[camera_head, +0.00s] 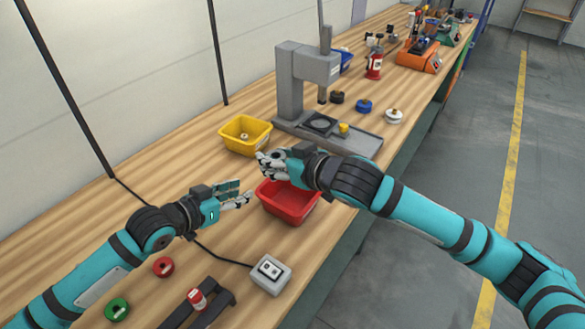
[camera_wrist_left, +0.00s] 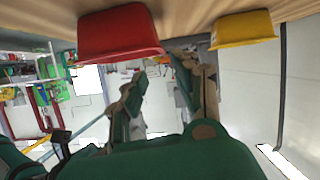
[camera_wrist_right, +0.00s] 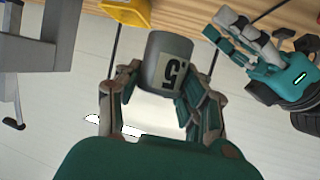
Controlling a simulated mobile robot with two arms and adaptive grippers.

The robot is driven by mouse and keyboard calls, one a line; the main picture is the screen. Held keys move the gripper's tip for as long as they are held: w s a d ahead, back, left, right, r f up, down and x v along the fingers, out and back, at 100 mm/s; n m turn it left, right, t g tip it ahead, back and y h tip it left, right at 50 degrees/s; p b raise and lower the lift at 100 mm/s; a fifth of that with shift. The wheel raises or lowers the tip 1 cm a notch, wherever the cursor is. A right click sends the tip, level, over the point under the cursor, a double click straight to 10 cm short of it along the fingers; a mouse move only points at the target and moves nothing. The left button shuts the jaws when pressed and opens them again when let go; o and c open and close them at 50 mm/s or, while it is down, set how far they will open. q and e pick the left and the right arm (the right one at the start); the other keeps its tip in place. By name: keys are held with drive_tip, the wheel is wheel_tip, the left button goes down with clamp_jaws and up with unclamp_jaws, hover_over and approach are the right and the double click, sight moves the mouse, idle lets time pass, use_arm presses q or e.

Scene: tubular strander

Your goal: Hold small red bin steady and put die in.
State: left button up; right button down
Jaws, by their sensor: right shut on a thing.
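The small red bin (camera_head: 290,203) sits on the wooden bench, open side up. My left gripper (camera_head: 243,200) is at the bin's left rim with its fingers apart. In the left wrist view the red bin (camera_wrist_left: 120,36) shows just beyond the open fingertips (camera_wrist_left: 157,68); I cannot tell whether they touch it. My right gripper (camera_head: 268,164) is above the far left part of the bin. In the right wrist view it is shut on the die (camera_wrist_right: 166,62), a grey cylinder with a pale "5" label. The die is mostly hidden by the fingers in the head view.
A yellow bin (camera_head: 244,136) with a small part in it stands behind the red bin. A grey press (camera_head: 305,80) stands farther back.

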sight(270, 180)
use_arm(q)
drive_tip(key=x, duration=1.2)
use_arm(e)
drive_tip(key=w+d, duration=0.1)
drive_tip(key=w, duration=0.1)
drive_tip(key=w+d, duration=0.1)
drive_tip(key=shift+w+d+r, duration=0.1)
drive_tip(key=shift+w+d, duration=0.25)
drive_tip(key=shift+w, duration=0.05)
use_arm(q)
clamp_jaws()
idle(0.6)
